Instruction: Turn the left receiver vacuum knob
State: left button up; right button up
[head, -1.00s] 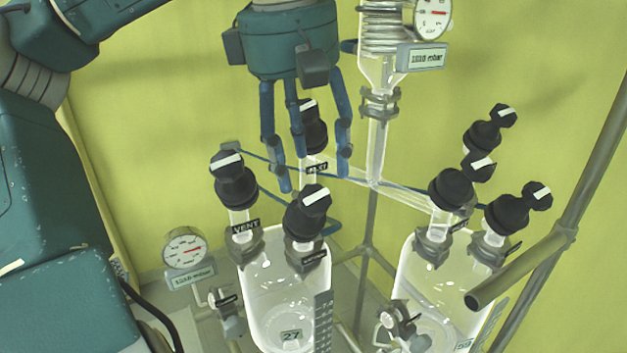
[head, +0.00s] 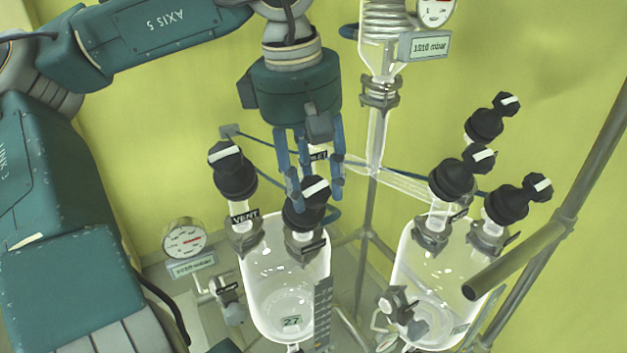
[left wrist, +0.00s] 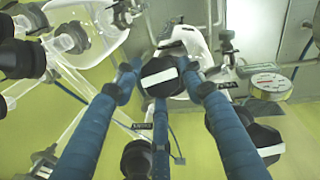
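The left receiver (head: 262,290) is a clear glass vessel marked 27. A black knob (head: 315,188) with a white stripe stands on its right neck; the label below it is too small to read. My left gripper (head: 315,196) points down over this knob with its blue fingers spread around it. In the left wrist view the knob (left wrist: 160,78) sits between the fingertips, which are close to its sides; I cannot tell whether they touch. The vent knob (head: 228,165) stands on the left neck, outside the fingers. My right gripper is not in view.
The right receiver (head: 415,275) carries several similar black knobs. A glass column (head: 378,130) with a display (head: 424,46) rises behind. A round gauge (head: 185,240) is at the left. A metal pipe (head: 520,262) crosses at the right.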

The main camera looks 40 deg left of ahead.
aim_at(311, 191)
pick_arm(q)
jog(key=shift+m+g, duration=0.6)
jog(key=shift+m, duration=0.4)
jog(key=o, duration=1.1)
jog(key=shift+d, duration=0.1)
notch_tip(311, 191, up, 12)
jog(key=s, duration=0.1)
jog(key=shift+d, duration=0.1)
